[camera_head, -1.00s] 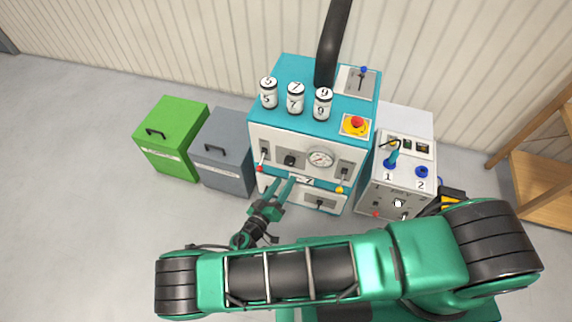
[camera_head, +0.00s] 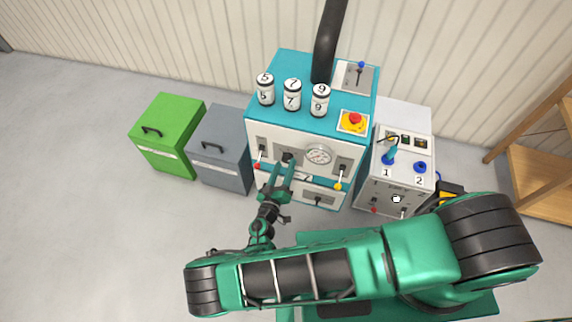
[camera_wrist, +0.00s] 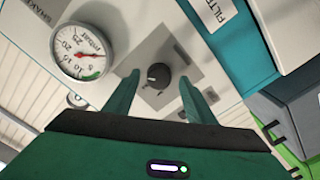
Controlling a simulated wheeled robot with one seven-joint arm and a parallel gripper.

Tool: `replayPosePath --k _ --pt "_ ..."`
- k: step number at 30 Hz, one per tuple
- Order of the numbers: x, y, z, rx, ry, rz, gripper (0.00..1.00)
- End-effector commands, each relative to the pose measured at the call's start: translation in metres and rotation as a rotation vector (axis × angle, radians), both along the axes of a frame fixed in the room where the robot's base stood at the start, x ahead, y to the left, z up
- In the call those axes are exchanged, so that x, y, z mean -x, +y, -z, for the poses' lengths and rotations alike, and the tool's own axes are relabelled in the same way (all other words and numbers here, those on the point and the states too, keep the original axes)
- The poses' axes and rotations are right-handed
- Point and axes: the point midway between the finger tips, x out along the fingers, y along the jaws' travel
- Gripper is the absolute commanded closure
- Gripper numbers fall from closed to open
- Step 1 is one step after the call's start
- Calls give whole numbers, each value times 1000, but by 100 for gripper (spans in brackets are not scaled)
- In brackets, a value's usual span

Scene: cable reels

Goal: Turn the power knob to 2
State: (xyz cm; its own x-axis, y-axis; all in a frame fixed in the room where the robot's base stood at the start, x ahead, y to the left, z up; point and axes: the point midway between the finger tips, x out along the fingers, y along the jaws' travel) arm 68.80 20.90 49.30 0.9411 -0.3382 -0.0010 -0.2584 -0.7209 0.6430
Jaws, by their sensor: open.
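A black knob (camera_wrist: 158,75) sits on a grey square plate (camera_wrist: 150,98) in the wrist view. Small marks show beside it, but I cannot read them. In the head view the same knob (camera_head: 288,158) is on the white front of the teal machine (camera_head: 258,128), left of the gauge. My gripper (camera_head: 282,166) is open in front of it. In the wrist view my gripper (camera_wrist: 160,82) has one finger on each side of the knob, with gaps; I cannot tell how deep the tips reach. No readable "power" label shows.
A round gauge (camera_wrist: 82,51) is close beside the knob. A red-tipped lever (camera_head: 258,164) and a yellow-tipped lever (camera_head: 338,186) flank the panel. A grey box with sockets (camera_head: 392,182) stands right; grey (camera_head: 222,170) and green (camera_head: 168,138) bins stand left.

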Motion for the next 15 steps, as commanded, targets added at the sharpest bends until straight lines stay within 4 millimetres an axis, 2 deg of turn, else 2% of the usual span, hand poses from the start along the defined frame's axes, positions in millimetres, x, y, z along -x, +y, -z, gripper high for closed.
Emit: replayPosePath --k 6,14,15 --pt "-12 -5 0 0 -1 1 50" --pt "-13 -5 0 0 -1 1 50" --pt "-13 -5 0 0 0 1 57"
